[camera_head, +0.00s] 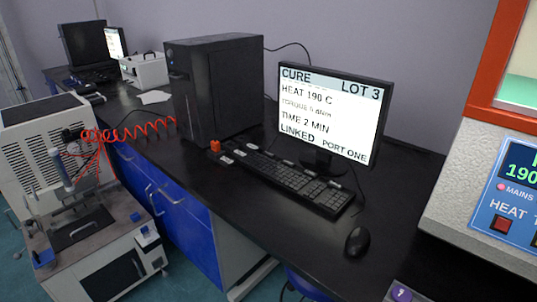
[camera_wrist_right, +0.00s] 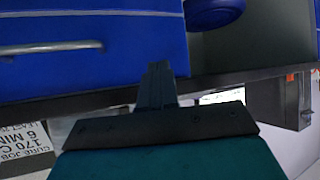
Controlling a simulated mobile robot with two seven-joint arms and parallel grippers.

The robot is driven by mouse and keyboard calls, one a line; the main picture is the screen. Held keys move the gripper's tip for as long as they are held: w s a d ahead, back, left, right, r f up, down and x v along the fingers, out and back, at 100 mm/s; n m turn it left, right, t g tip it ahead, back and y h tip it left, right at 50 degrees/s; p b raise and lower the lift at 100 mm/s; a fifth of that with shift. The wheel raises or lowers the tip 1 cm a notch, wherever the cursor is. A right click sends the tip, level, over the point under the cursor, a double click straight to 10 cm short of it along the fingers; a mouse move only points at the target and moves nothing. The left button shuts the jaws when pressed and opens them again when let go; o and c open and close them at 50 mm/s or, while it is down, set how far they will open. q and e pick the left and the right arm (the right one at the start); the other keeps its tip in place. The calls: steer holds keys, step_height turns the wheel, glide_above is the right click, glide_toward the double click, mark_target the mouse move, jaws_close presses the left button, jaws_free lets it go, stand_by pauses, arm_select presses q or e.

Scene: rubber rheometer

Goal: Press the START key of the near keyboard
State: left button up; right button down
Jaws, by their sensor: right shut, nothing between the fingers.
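The near keyboard (camera_head: 290,180) lies on the black bench in front of the lit monitor (camera_head: 335,112). Several larger keys with pale labels sit around its left end, one of them a labelled key (camera_head: 226,159); the lettering is too small to read, so I cannot tell which is START. A small orange-red piece (camera_head: 215,146) stands beside that end. My right gripper (camera_wrist_right: 157,72) shows in the right wrist view, shut and empty, in front of the blue cabinet and the bench edge. The keyboard is not visible there. Neither gripper shows in the head view.
A black computer tower (camera_head: 218,85) stands behind the keyboard's left end. A mouse (camera_head: 357,241) lies at right. A red-framed instrument (camera_head: 490,200) fills the right edge. A blue drawer front (camera_wrist_right: 90,50) and a blue stool seat (camera_wrist_right: 213,12) show in the wrist view.

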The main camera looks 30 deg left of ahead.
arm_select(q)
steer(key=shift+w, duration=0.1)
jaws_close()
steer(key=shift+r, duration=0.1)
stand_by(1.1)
